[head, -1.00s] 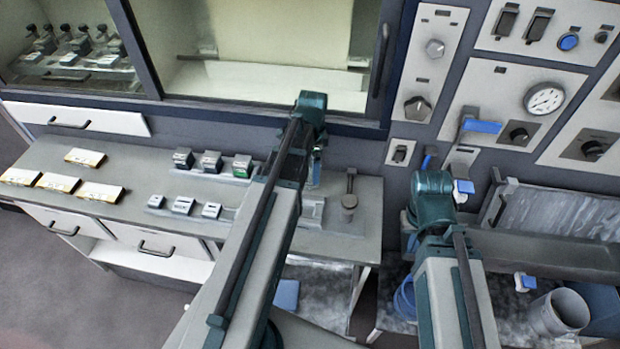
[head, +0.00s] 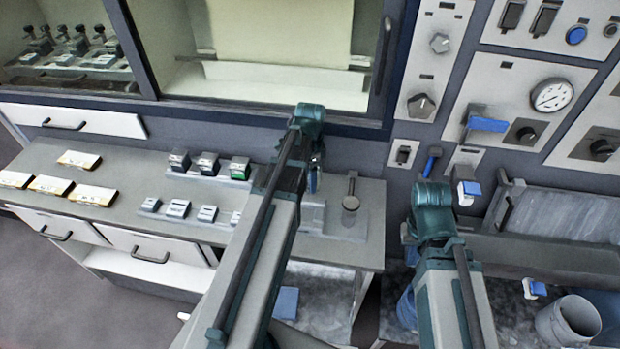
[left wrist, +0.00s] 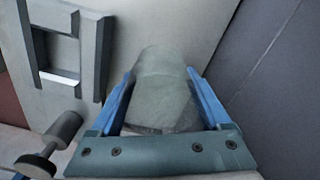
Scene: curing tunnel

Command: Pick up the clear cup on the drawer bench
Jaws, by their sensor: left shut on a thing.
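The clear cup (left wrist: 165,90) is in the left wrist view, a pale, see-through, grey-green shape between the two blue fingers of my left gripper (left wrist: 163,98). The fingers are closed against its sides. In the head view my left gripper (head: 314,180) is over the right part of the drawer bench (head: 130,205), mostly hidden behind my own arm. The cup cannot be made out there. I cannot tell whether its base touches the bench.
Several yellow-and-white packets (head: 92,195) lie at the bench's left. Rows of small blocks (head: 208,164) stand left of my left arm. A knobbed post (head: 351,192) stands close on the right. A cabinet with a sliding glass front is behind; a control panel (head: 530,90) is at right.

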